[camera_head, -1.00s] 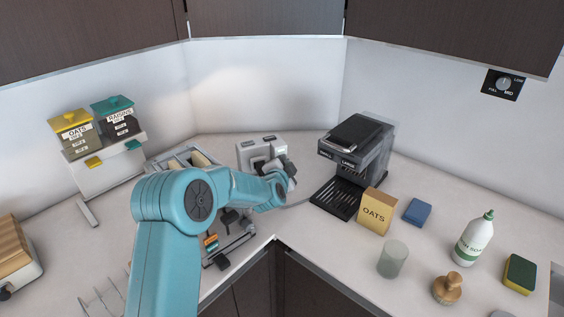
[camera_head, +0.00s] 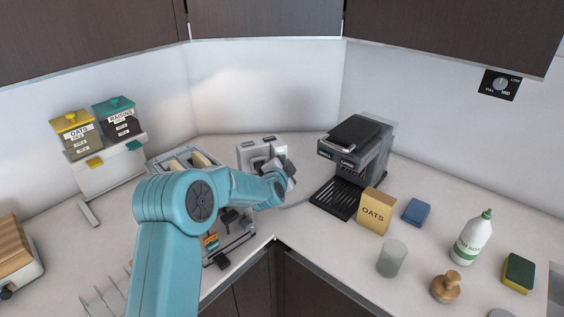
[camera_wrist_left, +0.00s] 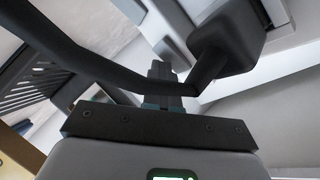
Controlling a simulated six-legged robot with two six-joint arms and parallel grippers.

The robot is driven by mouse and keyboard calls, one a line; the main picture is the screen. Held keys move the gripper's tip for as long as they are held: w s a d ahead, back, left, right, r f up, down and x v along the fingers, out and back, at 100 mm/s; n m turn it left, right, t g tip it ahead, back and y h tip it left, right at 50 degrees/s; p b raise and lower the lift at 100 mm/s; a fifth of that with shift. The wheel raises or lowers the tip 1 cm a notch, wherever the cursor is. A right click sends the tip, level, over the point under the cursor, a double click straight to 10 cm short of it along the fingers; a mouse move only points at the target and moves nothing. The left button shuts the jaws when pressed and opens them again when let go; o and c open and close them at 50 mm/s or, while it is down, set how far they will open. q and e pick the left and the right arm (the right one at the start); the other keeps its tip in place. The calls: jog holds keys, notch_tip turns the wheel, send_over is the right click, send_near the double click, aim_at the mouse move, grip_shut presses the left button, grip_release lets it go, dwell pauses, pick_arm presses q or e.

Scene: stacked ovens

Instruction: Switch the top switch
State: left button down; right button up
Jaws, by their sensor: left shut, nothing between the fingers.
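A pale box (camera_head: 250,152) with grey switch-like parts on its front stands against the back wall in the head view. I cannot tell which part is the top switch. My left gripper (camera_head: 287,170) is at the right side of this box and partly covers it; whether it touches cannot be told. In the left wrist view my left gripper's fingers (camera_wrist_left: 165,82) are together with nothing between them. A dark bent bar (camera_wrist_left: 95,68) crosses close by the fingers and joins a dark block (camera_wrist_left: 228,38) beside a pale surface. My right gripper is not in view.
A coffee machine (camera_head: 352,150) stands right of the gripper, with an oats box (camera_head: 375,211) and a blue block (camera_head: 417,211) in front. Oats and raisins containers (camera_head: 73,134) sit at left. A dial (camera_head: 499,85) is on the right wall.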

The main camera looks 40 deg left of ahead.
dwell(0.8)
pick_arm(q)
jog(key=shift+s+d+r+p, duration=0.15)
jog(key=shift+s+d, duration=0.3)
jog(key=shift+d, duration=0.3)
jog(key=shift+s+d+p, duration=0.1)
jog(key=shift+s+d, duration=0.3)
jog(key=shift+d, duration=0.3)
jog(key=shift+s+d+r+p, duration=0.15)
jog(key=shift+s+d, duration=0.3)
jog(key=shift+d, duration=0.3)
jog(key=shift+d+f, duration=0.1)
